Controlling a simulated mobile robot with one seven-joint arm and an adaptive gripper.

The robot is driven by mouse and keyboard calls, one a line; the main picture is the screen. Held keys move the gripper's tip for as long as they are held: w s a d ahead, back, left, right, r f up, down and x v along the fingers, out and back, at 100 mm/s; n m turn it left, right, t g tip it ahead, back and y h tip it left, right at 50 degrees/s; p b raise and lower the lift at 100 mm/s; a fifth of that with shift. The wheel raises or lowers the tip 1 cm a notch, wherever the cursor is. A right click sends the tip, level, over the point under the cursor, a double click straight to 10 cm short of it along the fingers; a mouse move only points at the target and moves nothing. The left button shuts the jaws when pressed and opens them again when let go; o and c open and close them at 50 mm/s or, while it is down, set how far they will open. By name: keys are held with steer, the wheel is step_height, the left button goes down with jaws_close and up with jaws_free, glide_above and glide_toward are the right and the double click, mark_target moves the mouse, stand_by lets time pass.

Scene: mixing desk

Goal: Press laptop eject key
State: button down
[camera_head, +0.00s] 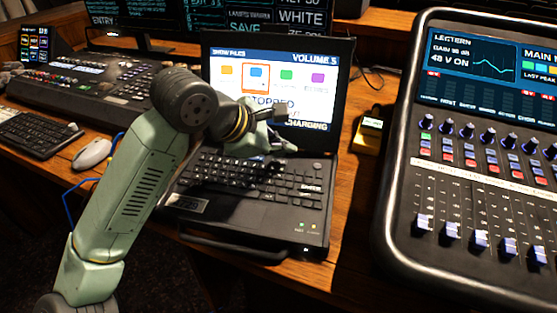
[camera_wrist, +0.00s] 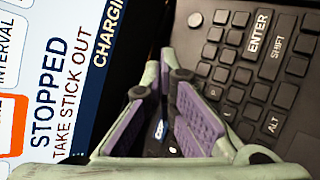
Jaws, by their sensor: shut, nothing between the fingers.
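The laptop stands open on the wooden desk, with its keyboard (camera_head: 250,190) and lit screen (camera_head: 230,85) in the head view. In the wrist view the screen (camera_wrist: 60,90) reads "STOPPED" and "TAKE STICK OUT", and the keyboard (camera_wrist: 255,65) shows the ENTER, SHIFT and ALT keys. My gripper (camera_head: 288,147) is over the far right part of the keyboard, near the foot of the screen. In the wrist view my gripper (camera_wrist: 163,82) has purple pads and nothing held. I cannot make out the eject key; my fingers cover part of the laptop there. Contact with a key cannot be told.
A large mixing console (camera_head: 475,170) stands right of the laptop, with a small yellow box (camera_head: 369,133) between them. A white mouse (camera_head: 92,154), a separate keyboard (camera_head: 38,132) and a dark control desk (camera_head: 90,90) are at left. Monitors (camera_head: 270,17) stand behind.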

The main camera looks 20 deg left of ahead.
mark_target(280, 164)
steer(key=shift+r+p, duration=0.9)
steer(key=shift+r, duration=1.6)
